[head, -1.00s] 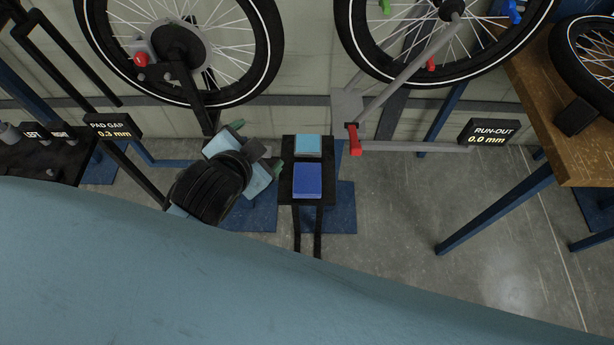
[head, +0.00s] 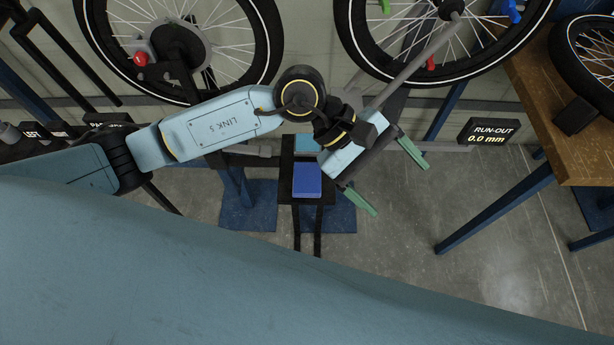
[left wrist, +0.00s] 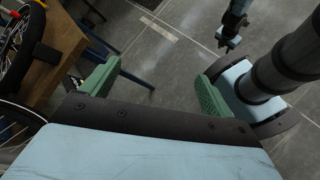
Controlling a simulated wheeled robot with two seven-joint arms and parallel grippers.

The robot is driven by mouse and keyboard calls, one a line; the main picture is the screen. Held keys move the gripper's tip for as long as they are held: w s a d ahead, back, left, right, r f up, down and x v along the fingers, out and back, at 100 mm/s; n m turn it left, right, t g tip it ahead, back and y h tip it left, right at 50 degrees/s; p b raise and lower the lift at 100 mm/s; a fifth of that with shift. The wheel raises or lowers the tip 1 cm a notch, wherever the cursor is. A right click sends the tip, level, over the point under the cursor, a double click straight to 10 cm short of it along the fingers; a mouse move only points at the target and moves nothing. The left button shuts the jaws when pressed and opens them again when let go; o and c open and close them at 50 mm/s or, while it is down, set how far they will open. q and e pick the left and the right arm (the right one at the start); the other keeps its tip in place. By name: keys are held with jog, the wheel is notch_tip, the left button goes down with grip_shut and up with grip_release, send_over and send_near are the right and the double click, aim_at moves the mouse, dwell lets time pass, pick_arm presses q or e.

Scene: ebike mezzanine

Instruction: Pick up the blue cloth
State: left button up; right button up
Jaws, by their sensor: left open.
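A folded blue cloth (head: 307,180) lies on the front part of a small black stand (head: 285,188) in the head view. A lighter blue folded piece (head: 304,142) lies behind it, partly hidden by my left arm. My left gripper (head: 399,190) is open and empty, to the right of the stand, its green fingers pointing down and right. The left wrist view shows its two green fingers (left wrist: 155,85) spread wide over the floor, with no cloth between them.
Two bicycle wheels (head: 262,70) hang behind the stand. A wooden bench (head: 585,165) with blue legs stands at right, beside a RUN-OUT display (head: 488,132). A dark bench (head: 40,160) is at left. The floor right of the stand is clear.

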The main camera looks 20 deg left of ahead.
pick_arm(q)
jog(key=w+a+f+m+t+y, duration=0.1)
jog(key=w+a+f+m+y, duration=0.35)
jog(key=a, duration=0.45)
jog(key=t+y, duration=0.1)
jog(key=y, duration=0.5)
send_over(307, 176)
jog(key=f, duration=0.8)
jog(key=shift+s+a+f, duration=0.2)
jog(key=shift+a, duration=0.15)
jog(key=shift+w+d+f, duration=0.1)
jog(key=shift+d+f, duration=0.1)
jog(key=shift+f, duration=1.4)
jog(key=shift+w+d+f, duration=0.1)
jog(key=shift+d+f, duration=0.05)
jog(key=shift+f, duration=1.45)
jog(key=c, duration=1.1)
notch_tip(307, 176, up, 10)
jog(key=shift+r, duration=0.1)
